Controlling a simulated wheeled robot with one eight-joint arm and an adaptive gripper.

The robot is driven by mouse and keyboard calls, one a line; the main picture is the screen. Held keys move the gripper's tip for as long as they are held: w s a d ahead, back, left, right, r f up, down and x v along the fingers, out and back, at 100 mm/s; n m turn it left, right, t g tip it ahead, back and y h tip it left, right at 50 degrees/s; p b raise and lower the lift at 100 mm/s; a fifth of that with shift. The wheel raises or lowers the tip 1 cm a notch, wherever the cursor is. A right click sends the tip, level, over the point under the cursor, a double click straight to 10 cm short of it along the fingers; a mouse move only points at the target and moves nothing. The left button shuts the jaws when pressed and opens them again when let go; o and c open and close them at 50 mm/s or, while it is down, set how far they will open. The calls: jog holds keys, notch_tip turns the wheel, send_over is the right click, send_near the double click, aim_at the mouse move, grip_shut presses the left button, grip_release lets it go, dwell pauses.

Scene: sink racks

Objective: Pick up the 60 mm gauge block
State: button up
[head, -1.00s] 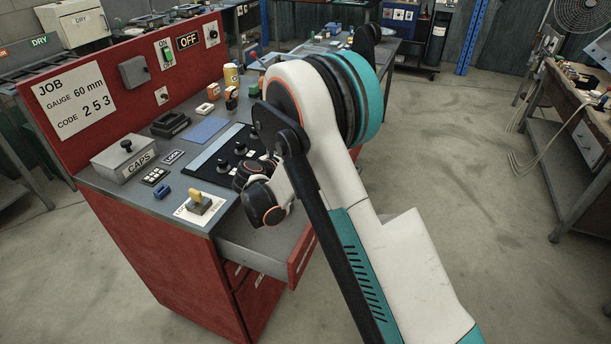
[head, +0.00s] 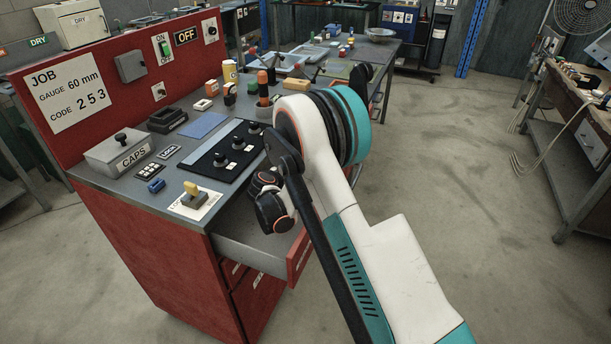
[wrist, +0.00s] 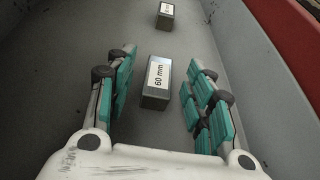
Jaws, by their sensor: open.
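The 60 mm gauge block (wrist: 156,84) is a dark metal block with a white label reading "60 mm" in the wrist view. It sits on the floor of the grey open drawer (head: 242,229). My gripper (wrist: 157,92) is open, with one teal-padded finger on each side of the block and visible gaps between pads and block. A second labelled block (wrist: 165,15) lies farther along the drawer; its label is too small to read. In the head view my arm covers part of the drawer, and the blocks are hidden.
The drawer walls (wrist: 226,40) rise on both sides of my gripper. A job sign (head: 71,92) reads gauge 60 mm, code 253.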

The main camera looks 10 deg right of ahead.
jog(key=shift+x, duration=1.1)
grip_shut()
jog(key=shift+r, duration=0.15)
